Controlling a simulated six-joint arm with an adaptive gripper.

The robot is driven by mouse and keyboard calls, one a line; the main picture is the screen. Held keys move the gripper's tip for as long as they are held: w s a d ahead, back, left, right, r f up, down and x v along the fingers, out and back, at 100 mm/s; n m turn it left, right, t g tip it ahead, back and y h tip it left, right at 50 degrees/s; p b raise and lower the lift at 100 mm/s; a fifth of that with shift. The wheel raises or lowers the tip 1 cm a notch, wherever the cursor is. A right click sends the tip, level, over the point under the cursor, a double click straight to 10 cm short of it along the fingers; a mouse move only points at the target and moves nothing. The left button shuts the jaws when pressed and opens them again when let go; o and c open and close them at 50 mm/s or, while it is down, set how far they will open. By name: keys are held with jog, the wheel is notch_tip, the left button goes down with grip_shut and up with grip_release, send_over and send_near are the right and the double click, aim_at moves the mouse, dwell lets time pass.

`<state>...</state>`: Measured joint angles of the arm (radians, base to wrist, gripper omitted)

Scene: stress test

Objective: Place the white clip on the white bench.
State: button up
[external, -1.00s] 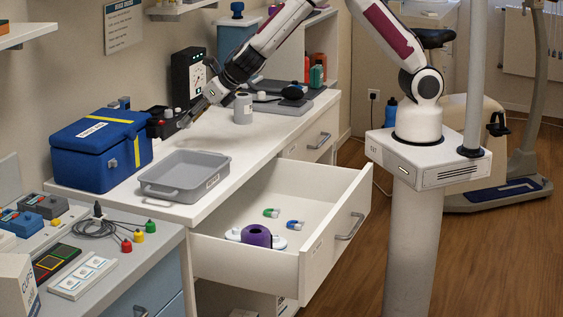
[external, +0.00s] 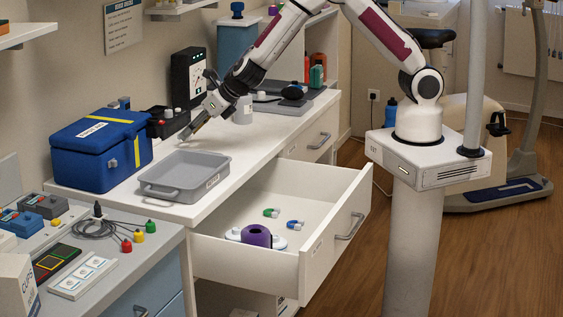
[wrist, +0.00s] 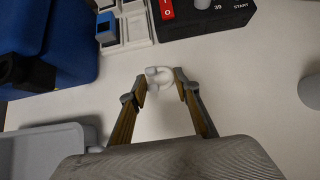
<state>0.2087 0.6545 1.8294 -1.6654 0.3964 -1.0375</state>
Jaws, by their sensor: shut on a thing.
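My gripper (wrist: 160,79) is shut on a small white clip (wrist: 157,73), which sits between the fingertips in the wrist view. In the external view my gripper (external: 187,136) is low over the white bench (external: 262,133), between the grey tray and the white jar. The clip is too small to make out there. The bench top also shows below the fingers in the wrist view (wrist: 245,85). I cannot tell whether the clip touches it.
A blue box (external: 95,155) and a grey tray (external: 185,172) stand left and in front of my gripper. A white jar (external: 243,112) stands to the right. An open drawer (external: 300,200) juts out below the bench.

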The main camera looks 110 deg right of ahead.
jog(key=shift+f, duration=1.05)
jog(key=shift+f, duration=0.1)
jog(key=o, duration=0.8)
jog(key=shift+v, duration=6.1)
